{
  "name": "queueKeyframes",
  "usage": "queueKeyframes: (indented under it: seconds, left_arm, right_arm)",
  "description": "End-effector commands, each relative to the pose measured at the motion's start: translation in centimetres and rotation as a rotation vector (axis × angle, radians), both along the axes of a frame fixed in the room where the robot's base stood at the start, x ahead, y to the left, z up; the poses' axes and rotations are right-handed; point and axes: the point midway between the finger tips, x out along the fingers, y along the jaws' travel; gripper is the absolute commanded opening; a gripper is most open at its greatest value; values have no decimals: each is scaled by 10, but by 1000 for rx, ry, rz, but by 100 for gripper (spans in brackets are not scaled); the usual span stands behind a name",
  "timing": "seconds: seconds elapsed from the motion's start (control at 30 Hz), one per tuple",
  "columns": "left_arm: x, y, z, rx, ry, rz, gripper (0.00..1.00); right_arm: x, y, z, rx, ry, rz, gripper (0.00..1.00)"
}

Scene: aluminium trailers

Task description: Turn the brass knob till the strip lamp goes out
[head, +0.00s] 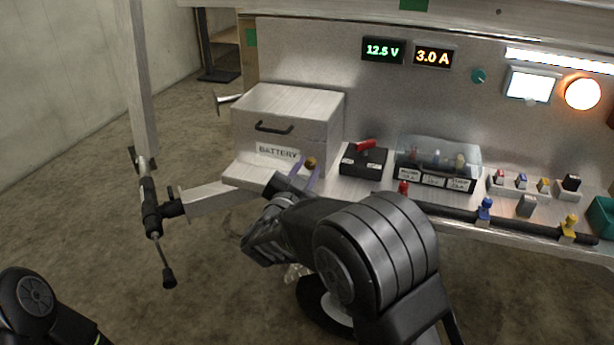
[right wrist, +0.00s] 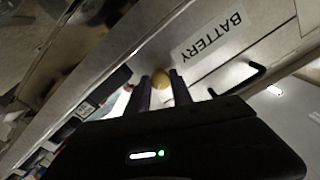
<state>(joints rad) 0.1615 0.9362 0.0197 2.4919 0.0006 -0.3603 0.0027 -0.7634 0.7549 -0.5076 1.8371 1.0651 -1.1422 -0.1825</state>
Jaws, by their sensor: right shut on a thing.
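The brass knob (head: 310,162) sits at the front of the battery box, just right of its label. It also shows in the right wrist view (right wrist: 160,78), between the fingertips. My right gripper (head: 306,172) is shut on the knob, its two purple fingers either side of it; the right wrist view shows the same gripper (right wrist: 161,84). The strip lamp (head: 558,60) at the upper right is lit bright white. My left gripper is out of view; only part of my left arm shows at the lower left.
The battery box (head: 286,125) stands close behind the knob. A black switch block with a red lever (head: 363,162) and a clear-covered fuse box (head: 437,158) are to the right. Displays read 12.5 V (head: 382,50) and 3.0 A (head: 433,57). A round orange lamp (head: 582,94) glows.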

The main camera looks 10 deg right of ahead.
Motion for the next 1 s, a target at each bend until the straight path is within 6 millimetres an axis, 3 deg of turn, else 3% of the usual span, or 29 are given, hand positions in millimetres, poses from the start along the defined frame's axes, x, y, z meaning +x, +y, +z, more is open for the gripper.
queueKeyframes:
  seconds: [0.17,0.2,0.43,0.77,1.0]
  left_arm:
    - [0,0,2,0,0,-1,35]
    - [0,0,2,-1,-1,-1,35]
    - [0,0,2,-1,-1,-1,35]
    - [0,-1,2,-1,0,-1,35]
    - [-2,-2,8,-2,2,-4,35]
  right_arm:
    - [0,1,0,-3,5,1,0]
    - [0,1,0,-3,5,1,28]
    - [0,0,0,-4,5,1,47]
    - [-2,2,0,-4,6,1,48]
    - [-25,17,2,-4,6,3,48]
